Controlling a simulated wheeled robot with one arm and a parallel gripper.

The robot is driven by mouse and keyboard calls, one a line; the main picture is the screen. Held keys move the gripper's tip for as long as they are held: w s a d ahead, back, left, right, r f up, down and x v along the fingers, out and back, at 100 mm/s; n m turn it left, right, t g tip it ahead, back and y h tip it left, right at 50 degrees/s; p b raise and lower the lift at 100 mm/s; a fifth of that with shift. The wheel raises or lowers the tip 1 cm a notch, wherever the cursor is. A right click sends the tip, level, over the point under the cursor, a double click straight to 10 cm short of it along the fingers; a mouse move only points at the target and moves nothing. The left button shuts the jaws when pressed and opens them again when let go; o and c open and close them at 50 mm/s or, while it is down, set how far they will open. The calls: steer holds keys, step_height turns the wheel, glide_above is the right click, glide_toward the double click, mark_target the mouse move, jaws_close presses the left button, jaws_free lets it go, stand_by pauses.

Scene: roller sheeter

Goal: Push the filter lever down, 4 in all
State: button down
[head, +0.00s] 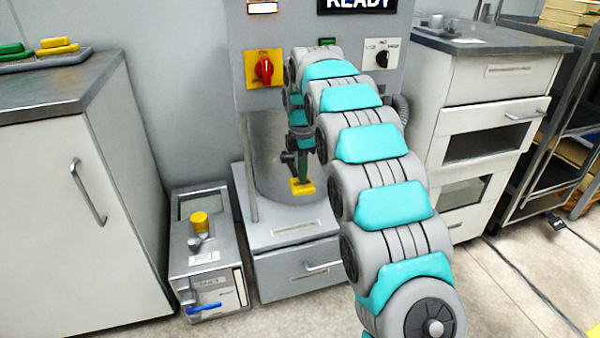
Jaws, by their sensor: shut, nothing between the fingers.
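My gripper (302,180) points down in front of the grey machine, to the left of my arm. It is shut and empty. A dark green upright part and a yellow piece show at its lower end, too small to tell apart clearly. No readable label in the head view names the filter lever. A grey floor box (207,267) at the lower left carries a stubby lever with a yellow knob (200,221) on top and a blue handle (204,308) low on its front. My gripper is to the right of this box, apart from it.
The machine panel (350,90) has a red switch (264,69) on a yellow plate, a black selector (382,58) and a READY display (357,4). My arm hides part of the machine. A cabinet (70,200) stands left and a drawer unit (485,130) right.

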steer(key=shift+s+f+b, duration=0.1)
steer(key=shift+f+b, duration=0.5)
step_height(320, 180, down, 2)
steer(key=t+b, duration=0.1)
steer(key=b, duration=0.2)
steer(key=shift+s+d+f+t, duration=0.1)
steer(key=shift+s+f+t, duration=0.1)
steer(key=shift+t, duration=0.2)
step_height(320, 180, down, 4)
steer(key=t+y+b, duration=0.1)
steer(key=t+b, duration=0.1)
steer(key=b, duration=0.1)
steer(key=shift+w+f+t+b, duration=0.1)
steer(key=shift+f+t+b, duration=0.05)
steer(key=shift+t+b, duration=0.2)
steer(key=shift+f, duration=0.15)
steer(key=w+v, duration=0.1)
steer(key=v, duration=1.4)
steer(key=shift+r+p, duration=0.25)
steer(key=shift+p, duration=0.1)
